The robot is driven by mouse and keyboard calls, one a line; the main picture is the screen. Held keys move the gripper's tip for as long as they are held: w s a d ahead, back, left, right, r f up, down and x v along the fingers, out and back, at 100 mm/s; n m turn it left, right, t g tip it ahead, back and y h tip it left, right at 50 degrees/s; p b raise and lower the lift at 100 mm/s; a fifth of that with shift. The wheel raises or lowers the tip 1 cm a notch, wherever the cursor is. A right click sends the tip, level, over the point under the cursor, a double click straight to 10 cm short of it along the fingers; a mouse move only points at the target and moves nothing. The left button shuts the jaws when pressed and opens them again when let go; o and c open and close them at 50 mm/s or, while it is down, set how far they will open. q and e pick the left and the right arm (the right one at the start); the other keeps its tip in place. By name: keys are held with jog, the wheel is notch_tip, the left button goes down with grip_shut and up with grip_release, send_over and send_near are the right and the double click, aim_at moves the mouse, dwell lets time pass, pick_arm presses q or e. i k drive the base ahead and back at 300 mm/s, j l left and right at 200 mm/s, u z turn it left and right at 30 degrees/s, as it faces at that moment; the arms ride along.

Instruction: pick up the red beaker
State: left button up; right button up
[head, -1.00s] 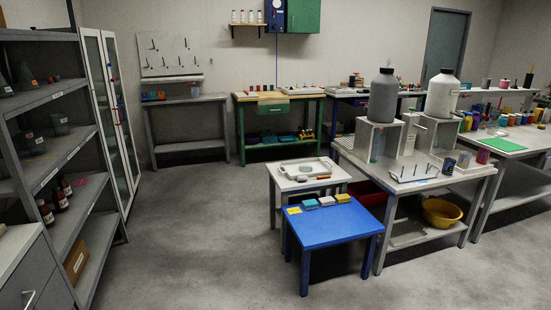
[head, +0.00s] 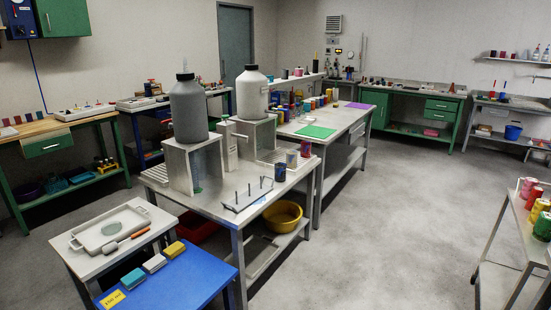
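Several coloured containers stand on a table at the right edge of the head view. A red one (head: 534,198) is among them, partly hidden by a yellow one (head: 539,209) in front, and a pink one (head: 527,186) stands behind. Another dark red container (head: 305,149) stands on the middle bench beside a dark blue one (head: 280,171). They are too small to tell which is the red beaker. Neither of my grippers is in view.
The grey middle bench (head: 205,211) carries two large bottles on stands. A blue table (head: 180,283) is at the front left. The table with containers (head: 508,236) is cut off at the right. Open floor (head: 400,220) lies between the middle bench and that table.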

aim_at(305, 146)
jog(key=i+l+z, duration=0.15)
jog(key=i+z, duration=0.2)
jog(key=i, duration=0.4)
jog(key=i+z, duration=0.35)
jog(key=i, duration=0.35)
jog(key=i+u, duration=0.25)
jog(key=i, duration=0.25)
jog(key=i+u, duration=0.2)
jog(key=i, duration=0.35)
jog(key=i+l+u, duration=0.25)
jog(key=i, duration=0.25)
jog(key=i+l+u, duration=0.25)
jog(key=i, duration=0.2)
